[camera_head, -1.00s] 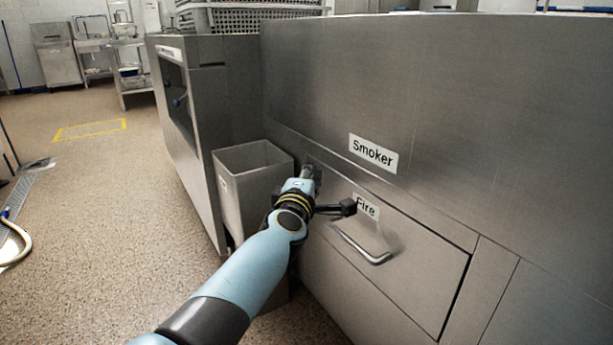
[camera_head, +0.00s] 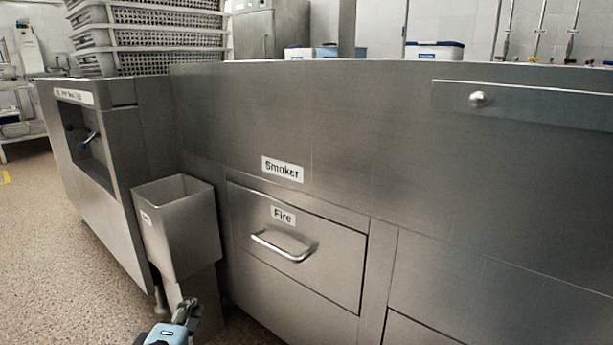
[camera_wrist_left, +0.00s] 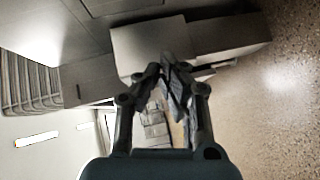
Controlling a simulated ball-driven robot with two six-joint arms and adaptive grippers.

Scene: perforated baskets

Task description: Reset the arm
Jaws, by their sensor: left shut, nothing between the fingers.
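My left gripper (camera_head: 190,310) shows at the bottom edge of the head view, low in front of the steel bin and clear of the drawer front. In the left wrist view its two fingers (camera_wrist_left: 167,75) meet at the tips, shut with nothing between them. Most of the left arm is below the head view's edge. My right gripper is in neither view. The drawer labelled Fire (camera_head: 330,262) is closed, with a bar handle (camera_head: 284,247). The Smoker label (camera_head: 282,169) is above it on the steel cabinet.
An open-topped steel bin (camera_head: 185,240) stands left of the drawer. A steel unit with a recessed opening (camera_head: 115,215) is farther left. Perforated baskets (camera_head: 150,38) are stacked on top at the back. A round knob (camera_head: 477,99) is at upper right. Speckled floor (camera_head: 50,270) is free at left.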

